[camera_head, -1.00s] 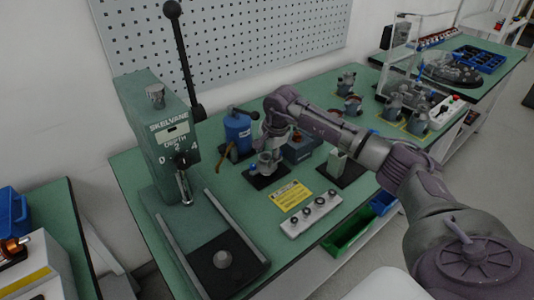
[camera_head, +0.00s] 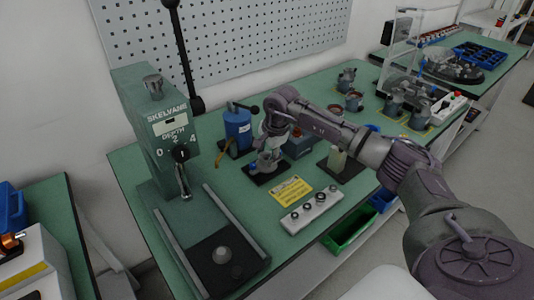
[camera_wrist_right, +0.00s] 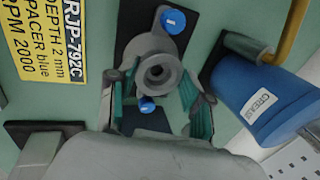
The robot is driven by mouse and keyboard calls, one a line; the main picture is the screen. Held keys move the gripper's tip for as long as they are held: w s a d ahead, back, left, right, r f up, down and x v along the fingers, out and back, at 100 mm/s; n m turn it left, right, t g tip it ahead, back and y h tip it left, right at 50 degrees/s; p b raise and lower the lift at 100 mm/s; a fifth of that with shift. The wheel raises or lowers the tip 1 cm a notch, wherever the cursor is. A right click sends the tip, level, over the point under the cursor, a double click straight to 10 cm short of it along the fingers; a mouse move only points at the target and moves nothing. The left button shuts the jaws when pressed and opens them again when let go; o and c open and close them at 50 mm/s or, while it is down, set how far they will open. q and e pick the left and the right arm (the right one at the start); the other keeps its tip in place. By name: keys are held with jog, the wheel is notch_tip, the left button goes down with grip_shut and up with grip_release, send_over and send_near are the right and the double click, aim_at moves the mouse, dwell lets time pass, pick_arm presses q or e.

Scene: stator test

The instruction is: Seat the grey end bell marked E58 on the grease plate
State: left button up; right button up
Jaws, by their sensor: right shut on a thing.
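My right gripper (camera_head: 268,154) reaches over the middle of the bench with its fingers pointing down. It is shut on a grey end bell (camera_wrist_right: 153,66), a round part with a bored hub and side lugs. The teal finger pads (camera_wrist_right: 160,103) lie on either side of it in the wrist view. The E58 mark is not readable. The end bell is over or on a dark plate (camera_head: 277,175), which also shows in the wrist view (camera_wrist_right: 133,15); I cannot tell whether they touch. Blue knobs (camera_wrist_right: 173,21) show at the plate. My left gripper is out of view.
A blue grease pot (camera_wrist_right: 265,103) stands close beside the gripper. The green depth press (camera_head: 158,125) is at left. A yellow card (camera_head: 291,191) and a button panel (camera_head: 311,211) lie in front. More grey motor parts (camera_head: 395,106) stand at right.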

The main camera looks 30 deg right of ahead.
jog(key=o, duration=1.3)
jog(key=v, duration=1.2)
